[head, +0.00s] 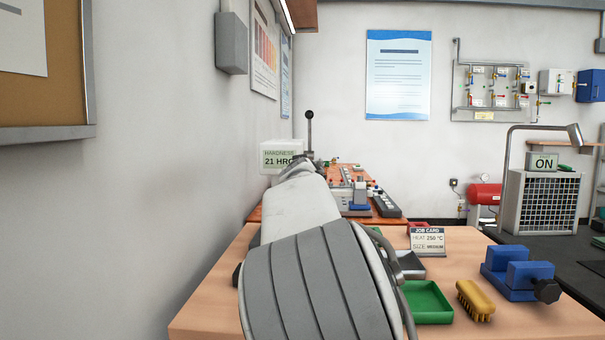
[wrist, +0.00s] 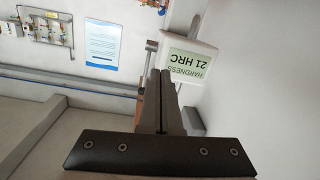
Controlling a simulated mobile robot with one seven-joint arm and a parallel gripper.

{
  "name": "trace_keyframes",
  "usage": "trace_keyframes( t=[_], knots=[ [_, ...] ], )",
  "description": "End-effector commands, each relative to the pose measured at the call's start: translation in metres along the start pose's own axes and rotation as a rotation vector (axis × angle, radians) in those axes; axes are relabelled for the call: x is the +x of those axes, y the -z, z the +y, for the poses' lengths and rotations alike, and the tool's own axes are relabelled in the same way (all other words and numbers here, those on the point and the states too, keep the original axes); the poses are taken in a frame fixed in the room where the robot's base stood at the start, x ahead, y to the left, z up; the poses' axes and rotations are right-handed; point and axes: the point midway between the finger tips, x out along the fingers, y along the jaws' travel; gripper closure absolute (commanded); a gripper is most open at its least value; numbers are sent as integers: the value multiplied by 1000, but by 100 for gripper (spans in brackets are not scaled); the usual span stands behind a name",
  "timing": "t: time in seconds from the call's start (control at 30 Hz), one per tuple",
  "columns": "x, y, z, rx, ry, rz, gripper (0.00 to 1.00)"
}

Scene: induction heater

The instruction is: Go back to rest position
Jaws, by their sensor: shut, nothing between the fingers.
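My gripper (wrist: 160,74) shows in the wrist view with its two dark fingers together and nothing between them. It points toward the hardness tester, whose display (wrist: 190,62) reads "HARDNESS 21 HRC" upside down there. The display is just right of the fingertips in that picture; I cannot tell the exact gap. In the head view my arm reaches forward over the wooden table, and the white hardness display (head: 280,157) stands at its far end. The arm hides most of the gripper and part of the tester in that view.
On the near wooden table (head: 200,318) are a green tray (head: 427,303), a brush (head: 475,300), a blue vise (head: 518,273) and a job card (head: 427,241). A wall (head: 165,150) runs close along the left. A black lever (head: 309,130) rises beyond my arm.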

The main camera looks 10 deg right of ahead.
Motion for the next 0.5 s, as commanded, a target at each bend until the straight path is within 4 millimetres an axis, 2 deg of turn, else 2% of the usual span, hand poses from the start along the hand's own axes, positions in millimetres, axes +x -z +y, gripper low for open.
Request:
trace_keyframes(
  t=[0.27, 0.33, 0.47, 0.5],
  knots=[
    [0, 0, 1, 1, 0, -1, 100],
    [-2, -2, 6, 9, -5, -11, 100],
    [-14, -20, 38, 62, -32, -84, 100],
    [-22, -30, 52, 86, -42, -120, 100]
  ],
)
